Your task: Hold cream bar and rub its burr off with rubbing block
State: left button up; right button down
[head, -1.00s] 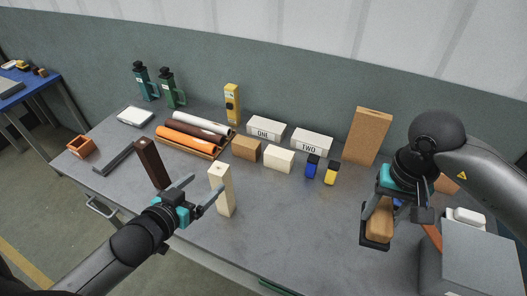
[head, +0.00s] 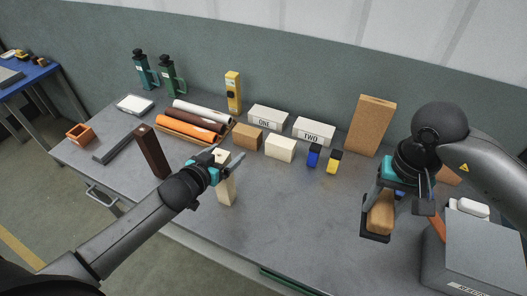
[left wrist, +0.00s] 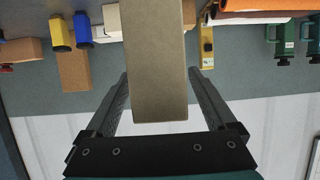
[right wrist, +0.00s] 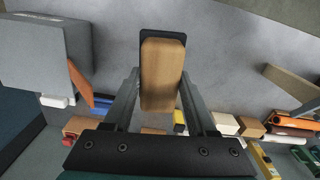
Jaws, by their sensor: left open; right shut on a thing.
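The cream bar (head: 227,190) stands upright on the grey bench, its upper part partly hidden by my left gripper (head: 230,163). In the left wrist view the bar (left wrist: 156,65) lies between the two open fingers, with a gap on each side. I cannot make out the burr. My right gripper (head: 388,198) is shut on the rubbing block (head: 381,213), a wooden grip on a dark base. The block also shows between the fingers in the right wrist view (right wrist: 162,80). It is over the right part of the bench; I cannot tell if it touches.
A dark brown bar (head: 152,152) stands left of the cream bar. White boxes marked ONE (head: 267,119) and TWO (head: 314,131) and several small blocks stand behind. A grey box (head: 470,255) is at the right. The bench middle is clear.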

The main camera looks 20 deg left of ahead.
pick_arm(q)
jog(key=shift+w, duration=0.1)
jog(key=shift+f, duration=0.1)
grip_shut()
dwell(0.6)
dwell(1.0)
